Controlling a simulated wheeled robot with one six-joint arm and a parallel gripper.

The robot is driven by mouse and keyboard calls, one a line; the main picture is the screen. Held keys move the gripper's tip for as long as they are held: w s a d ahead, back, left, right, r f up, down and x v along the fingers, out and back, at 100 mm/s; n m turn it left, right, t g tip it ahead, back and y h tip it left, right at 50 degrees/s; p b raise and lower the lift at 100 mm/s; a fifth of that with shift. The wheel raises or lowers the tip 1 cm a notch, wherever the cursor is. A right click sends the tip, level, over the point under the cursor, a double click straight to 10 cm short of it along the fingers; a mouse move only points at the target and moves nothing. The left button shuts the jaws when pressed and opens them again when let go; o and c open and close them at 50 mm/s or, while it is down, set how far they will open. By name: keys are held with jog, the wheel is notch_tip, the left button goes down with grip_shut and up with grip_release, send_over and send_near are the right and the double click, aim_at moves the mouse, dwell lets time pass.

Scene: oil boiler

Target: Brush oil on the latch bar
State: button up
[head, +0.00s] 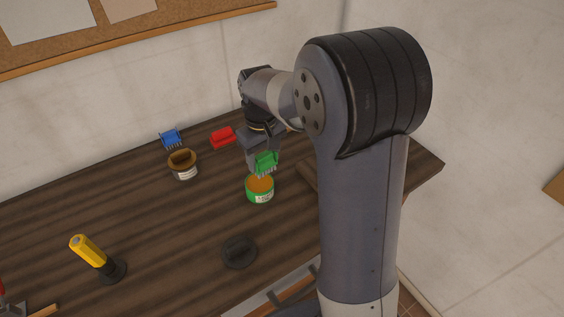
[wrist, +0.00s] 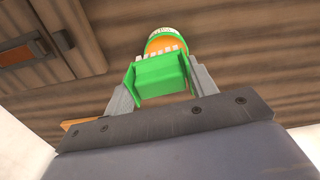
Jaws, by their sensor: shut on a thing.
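My gripper (head: 262,153) is shut on a green brush (head: 265,163) with pale bristles. In the wrist view the green brush (wrist: 160,74) sits between the two fingers of my gripper (wrist: 160,82). The bristles point toward an open green tin (head: 260,191) with orange-brown contents, and in the head view they are over its far rim. I cannot tell whether they touch the contents. The tin also shows in the wrist view (wrist: 176,31). I cannot make out a latch bar for sure; a dark block with an orange-brown strip (wrist: 30,48) shows at upper left in the wrist view.
A blue brush (head: 171,138), a brown tin (head: 184,170) and a red brush (head: 222,137) stand at the back of the wooden table (head: 170,240). A dark round lid (head: 239,251) lies in front of the green tin.

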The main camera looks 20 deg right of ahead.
jog(key=shift+w+a+f+b, duration=0.3)
jog(key=shift+f+b, duration=0.35)
jog(key=shift+f, duration=0.4)
jog(key=shift+w+a+f+b, duration=0.15)
jog(key=shift+w+f+b, duration=0.2)
jog(key=shift+f+b, duration=0.55)
jog(key=shift+w+a+f+b, duration=0.25)
jog(key=shift+w+f+b, duration=0.15)
jog(key=shift+f, duration=0.85)
jog(key=shift+s+f+b, duration=0.1)
jog(key=shift+f+b, duration=0.25)
jog(key=shift+f, duration=0.25)
notch_tip(320, 180, up, 7)
jog(key=p, duration=0.5)
dwell(0.8)
